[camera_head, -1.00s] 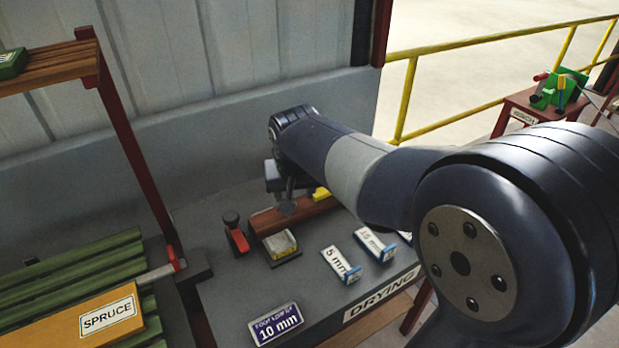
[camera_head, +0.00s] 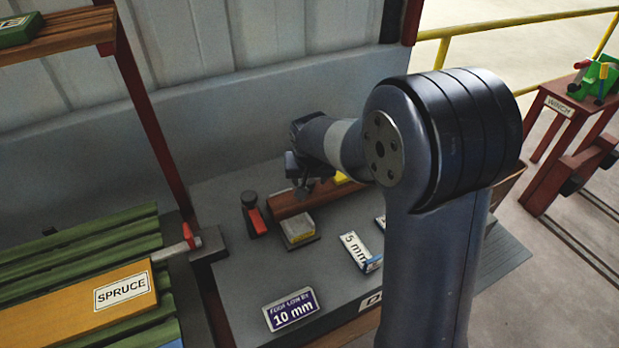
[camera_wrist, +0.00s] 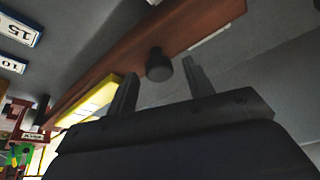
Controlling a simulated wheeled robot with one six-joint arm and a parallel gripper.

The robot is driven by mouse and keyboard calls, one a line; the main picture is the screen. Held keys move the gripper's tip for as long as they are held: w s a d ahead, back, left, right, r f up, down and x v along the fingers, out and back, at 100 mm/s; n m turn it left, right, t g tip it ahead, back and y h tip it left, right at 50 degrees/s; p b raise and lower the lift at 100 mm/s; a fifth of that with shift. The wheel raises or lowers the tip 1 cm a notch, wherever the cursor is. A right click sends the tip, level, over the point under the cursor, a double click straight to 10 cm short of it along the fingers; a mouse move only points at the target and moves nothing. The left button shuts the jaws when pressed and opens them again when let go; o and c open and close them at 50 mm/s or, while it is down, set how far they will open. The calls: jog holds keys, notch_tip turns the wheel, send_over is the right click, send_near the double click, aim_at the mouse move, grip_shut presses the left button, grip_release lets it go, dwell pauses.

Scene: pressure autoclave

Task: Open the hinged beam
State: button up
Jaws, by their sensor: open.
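A long reddish-brown wooden beam (camera_head: 285,206) lies on the grey drying table, and I take it for the hinged beam. Its hinge cannot be made out. In the wrist view the beam (camera_wrist: 205,22) runs diagonally and bears a dark round knob (camera_wrist: 158,66). My gripper (camera_wrist: 161,84) is open, with one finger on either side of the knob in that view; I cannot tell whether either touches it. In the head view my gripper (camera_head: 304,188) is at the back of the table, above the beam, partly hidden by my arm.
A black-topped device with a red lever (camera_head: 256,222) and a small grey-yellow box (camera_head: 298,230) stand close by. A yellow piece (camera_wrist: 92,101) lies along the beam. Number plates (camera_head: 291,310) stand in front. A green slatted rack (camera_head: 90,250) is at left.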

jog(key=shift+f, duration=0.2)
grip_shut()
dwell(0.5)
